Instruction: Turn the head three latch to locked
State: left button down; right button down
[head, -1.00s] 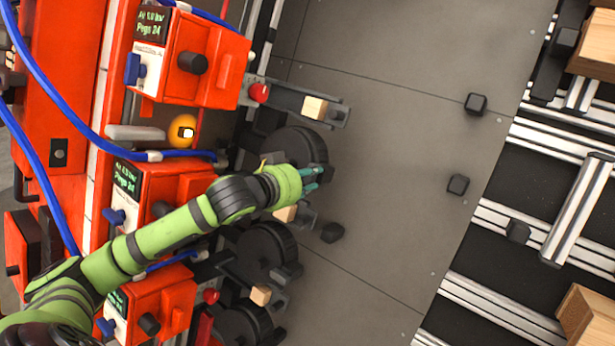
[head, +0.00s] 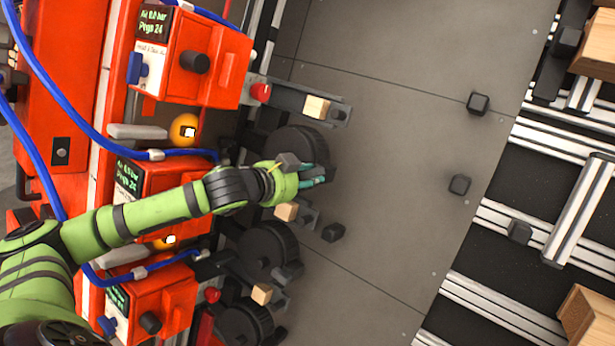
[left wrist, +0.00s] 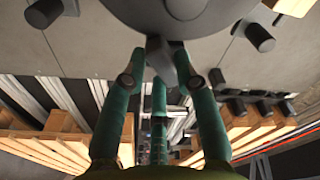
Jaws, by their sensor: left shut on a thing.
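My left gripper (head: 322,175), with green-teal fingers, is at the lower right rim of a dark round drum (head: 296,140) beside the middle orange head (head: 140,190). In the left wrist view its fingers (left wrist: 160,55) are shut on a small grey lug (left wrist: 161,65) that sticks out from the drum's rim. I take this lug to be the latch handle. The fingers hide part of it in the head view. No marking on the latch can be read, and I cannot tell which head is number three. My right gripper is not in view.
Another orange head (head: 205,65) with a black knob stands above, and a lower one (head: 150,300) below. Blue hoses run across the heads. A second dark drum (head: 266,248) lies below my gripper.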

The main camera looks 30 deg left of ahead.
pick_arm(q)
jog(key=m, duration=0.3)
jog(key=shift+a+m, duration=0.15)
jog(key=shift+m, duration=0.15)
jog(key=shift+m+g, duration=0.3)
jog(key=shift+m, duration=1.5)
jog(key=c, duration=0.9)
grip_release()
jog(key=shift+c, duration=0.2)
jog(key=shift+a+r, duration=0.1)
jog(key=v, duration=1.2)
